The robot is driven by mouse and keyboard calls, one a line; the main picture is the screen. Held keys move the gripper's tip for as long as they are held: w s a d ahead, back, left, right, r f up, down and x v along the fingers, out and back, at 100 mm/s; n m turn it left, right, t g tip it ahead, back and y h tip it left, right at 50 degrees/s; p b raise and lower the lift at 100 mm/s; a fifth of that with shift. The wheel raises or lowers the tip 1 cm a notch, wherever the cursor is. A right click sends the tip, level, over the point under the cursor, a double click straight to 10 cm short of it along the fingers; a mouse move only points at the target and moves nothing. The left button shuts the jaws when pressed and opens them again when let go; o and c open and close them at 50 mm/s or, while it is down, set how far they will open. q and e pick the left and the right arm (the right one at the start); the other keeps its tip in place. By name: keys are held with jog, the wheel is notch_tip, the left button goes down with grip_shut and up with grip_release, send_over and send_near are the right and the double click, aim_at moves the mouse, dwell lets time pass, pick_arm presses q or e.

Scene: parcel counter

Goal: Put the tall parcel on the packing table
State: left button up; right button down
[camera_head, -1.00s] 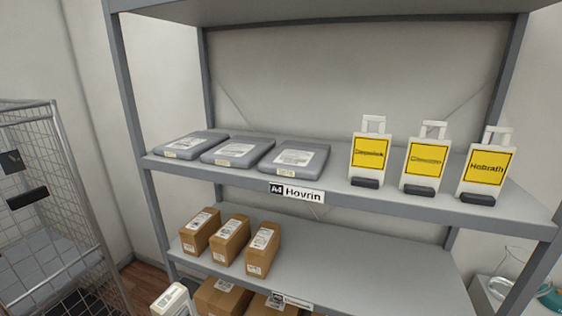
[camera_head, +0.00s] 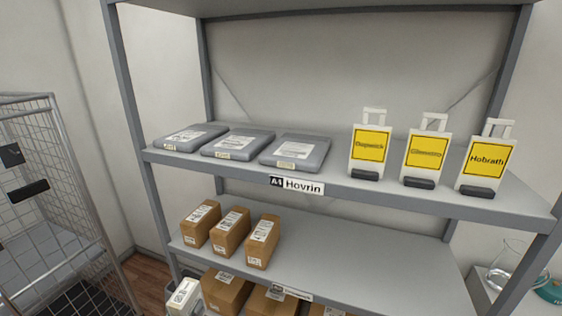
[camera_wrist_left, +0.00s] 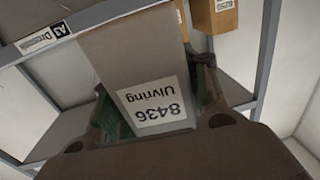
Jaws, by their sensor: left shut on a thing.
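My right gripper is not in view. I cannot make out the packing table.
A grey shelf rack (camera_head: 350,193) stands ahead, with grey flat packets (camera_head: 237,144) and yellow-labelled white tags (camera_head: 425,152) on its upper board. Brown boxes (camera_head: 230,232) stand below. A wire cage (camera_head: 55,190) is at left. A glass flask (camera_head: 503,268) is at right.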

pick_arm(q)
jog(key=d+f+n+y+b, duration=0.2)
jog(key=d+f+y+b, duration=0.1)
jog(key=d+y+b, duration=0.1)
jog(key=shift+w+d+f+n+t, duration=0.2)
jog(key=shift+d+f+n+t, duration=0.1)
jog(key=shift+d+n, duration=0.15)
dwell(1.3)
jog(key=shift+d+r, duration=0.1)
jog(key=shift+r, duration=0.1)
dwell(0.8)
jog(key=d+r+m+g+h, duration=0.2)
jog(key=d+r+m+h, duration=0.2)
jog(key=d+r, duration=0.3)
jog(key=s+d+r+m+g+h, duration=0.1)
jog(key=d+r+m+h, duration=0.3)
jog(key=r, duration=1)
jog(key=shift+d+r+g+h, duration=0.25)
jog(key=shift+d+g+h, duration=0.35)
jog(key=shift+d+h, duration=1.2)
jog(key=shift+d, duration=0.15)
jog(key=shift+d+f+m, duration=0.1)
jog(key=shift+d+m, duration=0.1)
jog(key=shift+m, duration=0.05)
jog(key=shift+w+d+f+m+g+h, duration=0.6)
jog(key=shift+d+f+g+h, duration=0.05)
jog(key=shift+d+f+g, duration=0.15)
jog(key=shift+w+d+f+m+g+h, duration=0.6)
jog(key=shift+d+f+g+h, duration=0.05)
jog(key=shift+g, duration=0.15)
